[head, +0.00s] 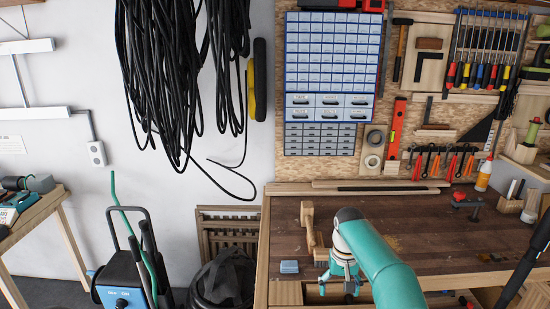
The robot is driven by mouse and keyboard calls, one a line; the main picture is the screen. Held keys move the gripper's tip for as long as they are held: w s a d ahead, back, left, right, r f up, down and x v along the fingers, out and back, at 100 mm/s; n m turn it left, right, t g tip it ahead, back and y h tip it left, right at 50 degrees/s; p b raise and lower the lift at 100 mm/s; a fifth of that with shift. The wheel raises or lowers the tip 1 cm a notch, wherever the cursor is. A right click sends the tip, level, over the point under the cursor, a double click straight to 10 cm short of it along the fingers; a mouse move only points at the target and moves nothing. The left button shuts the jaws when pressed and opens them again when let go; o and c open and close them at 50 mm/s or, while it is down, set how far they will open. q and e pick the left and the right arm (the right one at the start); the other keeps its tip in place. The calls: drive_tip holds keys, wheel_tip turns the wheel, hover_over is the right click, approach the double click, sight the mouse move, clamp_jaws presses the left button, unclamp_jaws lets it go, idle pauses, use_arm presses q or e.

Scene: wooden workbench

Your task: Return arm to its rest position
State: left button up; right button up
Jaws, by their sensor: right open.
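My right arm, teal, comes in from the bottom right. Its right gripper (345,285) is open, points down and sits at the front edge of the workbench (420,230). I see nothing between its fingers, though they are small in the picture. My left gripper and left arm are not in view.
A wooden tool (308,222) lies on the bench left of my arm, and a small blue block (289,267) is near the front left corner. A red clamp-like tool (467,202) and an orange bottle (484,176) stand farther right. The bench's middle right is mostly clear.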

drive_tip(key=s+f+g+y, duration=0.2)
drive_tip(key=s+f+g, duration=0.2)
drive_tip(key=s+f, duration=1.35)
drive_tip(key=s+a+f+t+y, duration=0.1)
drive_tip(key=s+a+f+t, duration=0.1)
drive_tip(key=s, duration=0.7)
drive_tip(key=s+a+f+m+t+y, duration=0.1)
drive_tip(key=s+a+f+t, duration=0.1)
drive_tip(key=s, duration=0.6)
drive_tip(key=shift+s+a+f+t+b, duration=0.35)
drive_tip(key=shift+a+f, duration=0.2)
drive_tip(key=shift+f, duration=0.3)
